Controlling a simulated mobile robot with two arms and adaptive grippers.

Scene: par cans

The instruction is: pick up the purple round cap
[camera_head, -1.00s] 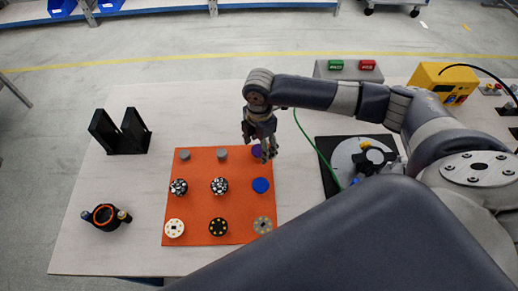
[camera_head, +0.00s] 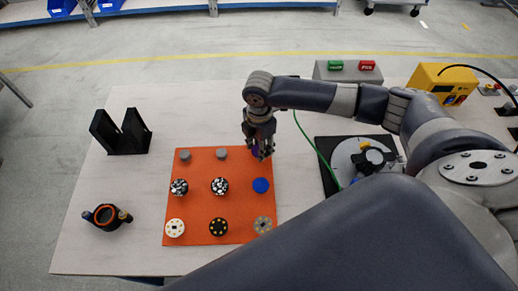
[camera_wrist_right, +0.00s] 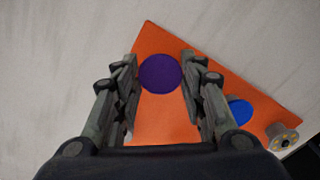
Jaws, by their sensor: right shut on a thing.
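The purple round cap (camera_wrist_right: 160,74) lies between the fingertips of my right gripper (camera_wrist_right: 161,76) in the right wrist view. The fingers are shut on its left and right sides. In the head view my right gripper (camera_head: 262,150) points down at the top right corner of the orange mat (camera_head: 199,206) and mostly hides the cap. I cannot tell whether the cap is clear of the mat. My left gripper is not in view.
Several other round parts stand on the mat. A black bracket (camera_head: 121,132) is at left. A black plate with a white disc (camera_head: 345,155) is at right.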

